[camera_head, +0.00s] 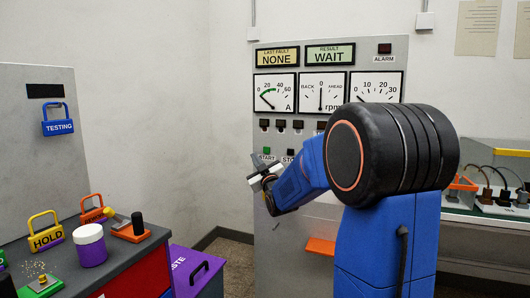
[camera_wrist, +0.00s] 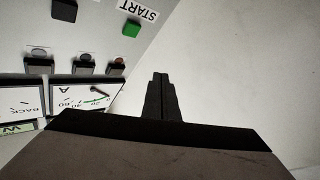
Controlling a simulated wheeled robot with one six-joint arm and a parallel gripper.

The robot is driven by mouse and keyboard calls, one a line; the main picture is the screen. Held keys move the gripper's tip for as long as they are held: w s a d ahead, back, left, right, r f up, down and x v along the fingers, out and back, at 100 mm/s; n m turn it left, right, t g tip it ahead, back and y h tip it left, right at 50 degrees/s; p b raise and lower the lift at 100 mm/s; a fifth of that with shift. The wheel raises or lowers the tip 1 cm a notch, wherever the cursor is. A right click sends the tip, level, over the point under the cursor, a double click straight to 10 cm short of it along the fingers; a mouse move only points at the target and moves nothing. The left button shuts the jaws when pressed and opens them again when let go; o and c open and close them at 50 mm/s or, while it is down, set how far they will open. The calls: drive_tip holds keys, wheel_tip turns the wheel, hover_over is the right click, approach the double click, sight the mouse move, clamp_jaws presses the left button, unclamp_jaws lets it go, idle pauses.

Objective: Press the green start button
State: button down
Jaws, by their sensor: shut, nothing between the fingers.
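The green start button (camera_head: 266,150) is on the grey panel (camera_head: 262,215), above a START label. In the wrist view, where the panel appears upside down, the green button (camera_wrist: 131,28) is at the upper middle, beside its START label. My gripper (camera_head: 255,160) is near the button and slightly below and left of it. Its fingers (camera_wrist: 160,76) are shut with nothing between them, and they point to the right of the button in the wrist view. A visible gap separates the fingertips and button in that picture.
A dark button (camera_wrist: 62,10) is beside the green one. Indicator lamps and gauges (camera_head: 275,93) are above; the result display (camera_head: 330,55) reads WAIT. A bench with padlocks (camera_head: 46,231) and a white-lidded jar (camera_head: 90,245) stands left. Bare wall lies beside the panel.

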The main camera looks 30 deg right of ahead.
sight(266, 153)
drive_tip(key=shift+w+d, duration=0.9)
drive_tip(key=shift+d, duration=0.25)
drive_tip(key=shift+w+d, duration=0.85)
drive_tip(key=shift+d, duration=0.35)
drive_tip(key=shift+w+d, duration=0.9)
drive_tip(key=shift+d, duration=0.25)
drive_tip(key=shift+w+d, duration=0.1)
drive_tip(key=shift+d, duration=0.05)
drive_tip(key=shift+w+d, duration=0.15)
drive_tip(key=shift+d, duration=0.05)
drive_tip(key=shift+w+d, duration=0.25)
drive_tip(key=shift+d, duration=0.05)
idle(0.5)
drive_tip(key=shift+a, duration=0.1)
drive_tip(key=shift+s+a, duration=0.5)
drive_tip(key=shift+a, duration=0.05)
drive_tip(key=shift+a, duration=0.1)
idle(0.4)
drive_tip(key=shift+s+a, duration=1.55)
drive_tip(key=shift+a, duration=0.3)
